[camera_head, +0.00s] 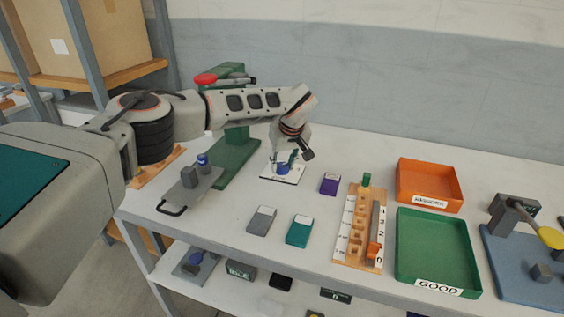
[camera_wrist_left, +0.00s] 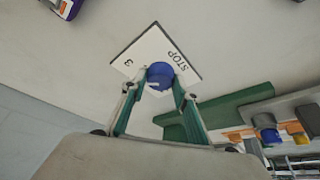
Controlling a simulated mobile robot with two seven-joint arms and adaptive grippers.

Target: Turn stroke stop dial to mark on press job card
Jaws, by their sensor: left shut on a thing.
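The stroke stop dial is a blue knob (camera_wrist_left: 160,73) on a white plate (camera_wrist_left: 139,56) marked "STOP" and "3" in the left wrist view. A small white mark shows on the knob's near side; the scale beside it is partly hidden. In the head view the blue knob (camera_head: 283,168) and its plate (camera_head: 292,179) sit on the table right of the green press (camera_head: 233,160). My left gripper (camera_head: 284,161) reaches down from above and is shut on the knob, one finger on each side. I cannot pick out the job card with certainty. My right gripper is out of view.
A purple block (camera_head: 330,184), a grey block (camera_head: 261,220) and a teal block (camera_head: 299,230) lie nearby. A numbered wooden rack (camera_head: 344,240), an orange tray (camera_head: 430,178) and a green "GOOD" tray (camera_head: 437,245) stand right. A grey tool plate (camera_head: 190,190) lies left.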

